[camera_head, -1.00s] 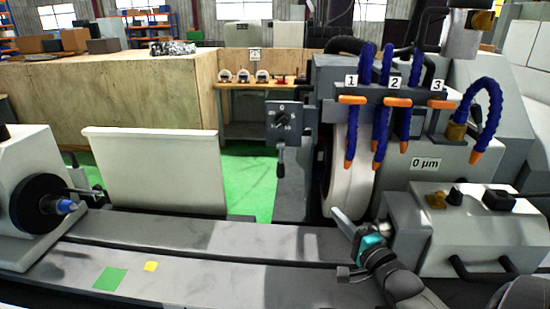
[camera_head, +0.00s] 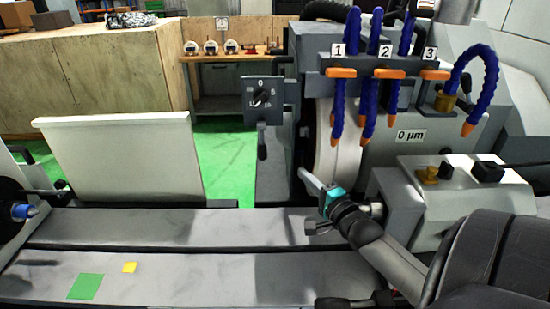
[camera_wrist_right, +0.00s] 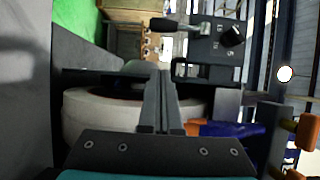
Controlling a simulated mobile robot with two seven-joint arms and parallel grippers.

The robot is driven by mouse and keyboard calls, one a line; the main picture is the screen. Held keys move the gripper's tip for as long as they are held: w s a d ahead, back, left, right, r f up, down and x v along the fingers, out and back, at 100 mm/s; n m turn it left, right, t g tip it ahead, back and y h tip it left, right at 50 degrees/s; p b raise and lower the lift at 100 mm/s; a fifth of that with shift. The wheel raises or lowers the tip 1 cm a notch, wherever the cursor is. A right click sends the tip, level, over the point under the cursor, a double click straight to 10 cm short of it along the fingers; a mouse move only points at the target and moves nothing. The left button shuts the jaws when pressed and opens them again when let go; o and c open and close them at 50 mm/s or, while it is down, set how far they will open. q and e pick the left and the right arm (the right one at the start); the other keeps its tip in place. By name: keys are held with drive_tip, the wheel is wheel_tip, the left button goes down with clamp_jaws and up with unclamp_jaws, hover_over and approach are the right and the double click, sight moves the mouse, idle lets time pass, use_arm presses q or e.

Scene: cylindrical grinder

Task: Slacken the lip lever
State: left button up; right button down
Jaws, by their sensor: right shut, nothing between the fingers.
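No part is marked as the lip lever, so I cannot tell which lever it is. A dark lever (camera_head: 262,145) hangs below the grey dial box (camera_head: 263,100); it also shows in the right wrist view (camera_wrist_right: 178,24), apart from the fingers. Orange levers sit on coolant nozzles 1 (camera_head: 341,72), 2 (camera_head: 389,73) and 3 (camera_head: 436,75). My right gripper (camera_head: 308,180) is shut and empty, low in front of the pale grinding wheel (camera_head: 335,145). Its closed fingers (camera_wrist_right: 160,100) show in the right wrist view. My left gripper is out of view.
Blue coolant hoses (camera_head: 367,100) hang above and right of the gripper. A grey headstock block (camera_head: 455,195) stands to the right. The machine bed (camera_head: 180,260) is mostly clear. A white panel (camera_head: 130,160) stands at left.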

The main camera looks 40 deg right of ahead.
sight(262, 142)
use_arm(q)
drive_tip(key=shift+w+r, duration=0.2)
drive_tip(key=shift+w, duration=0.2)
use_arm(e)
drive_tip(key=a+x, duration=0.2)
drive_tip(key=x, duration=0.9)
drive_tip(key=shift+w+a, duration=0.3)
drive_tip(key=shift+w, duration=0.05)
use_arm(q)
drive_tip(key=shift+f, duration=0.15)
use_arm(e)
drive_tip(key=shift+a, duration=0.1)
